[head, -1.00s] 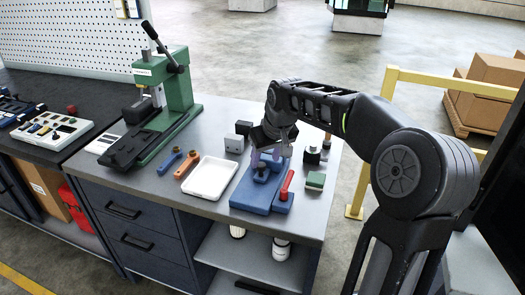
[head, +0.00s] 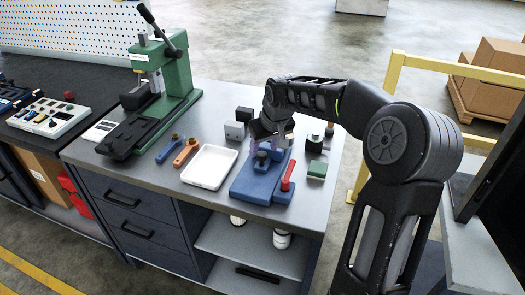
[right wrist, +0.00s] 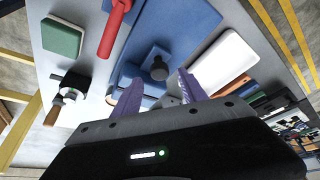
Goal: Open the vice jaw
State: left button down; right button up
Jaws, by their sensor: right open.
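The vice is a blue block (head: 250,182) on the bench top, with a red lever (head: 287,172) along its right side in the head view. In the right wrist view the blue vice (right wrist: 185,25) lies beyond my fingers, with the red lever (right wrist: 112,30) to its left and a dark round knob (right wrist: 158,69) on its jaw part. My right gripper (head: 271,141) is over the vice's far end. Its two purple fingers (right wrist: 158,95) are apart, with nothing held between them; whether they touch the vice is unclear. My left gripper is out of view.
A white tray (head: 208,168) sits left of the vice, with an orange tool (head: 186,153) beyond. A green-topped block (head: 317,168) and a black-knobbed piece (head: 314,143) stand close on the right. A grey block (head: 235,131) is behind. A green press (head: 178,82) stands far left.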

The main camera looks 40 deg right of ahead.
aim_at(262, 154)
jog(key=shift+x, duration=1.65)
jog(key=shift+c, duration=0.3)
grip_shut()
